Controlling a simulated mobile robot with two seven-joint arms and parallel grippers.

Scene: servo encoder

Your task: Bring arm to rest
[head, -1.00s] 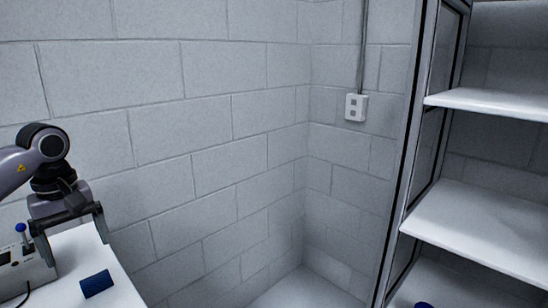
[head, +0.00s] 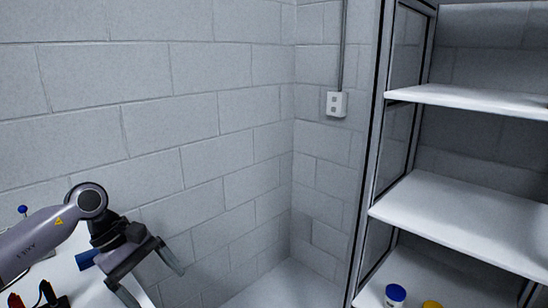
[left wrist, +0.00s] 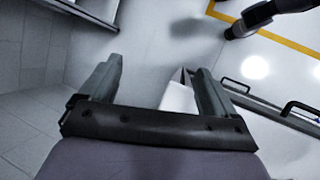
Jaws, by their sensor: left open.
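My left arm (head: 45,240) comes in from the left in the head view. Its gripper (head: 155,278) is open and empty, tilted downward over the right edge of the white table. The gripper also shows in the left wrist view (left wrist: 155,80), with its two fingers wide apart and nothing between them but floor and a white corner further off.
A blue cylinder (head: 86,259) lies on the white table (head: 75,285), partly hidden by my arm. Red and black connectors (head: 45,295) are at the lower left. White shelves (head: 460,220) stand at right, with a blue-topped container (head: 395,294) and a yellow one (head: 432,304) on the lowest.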

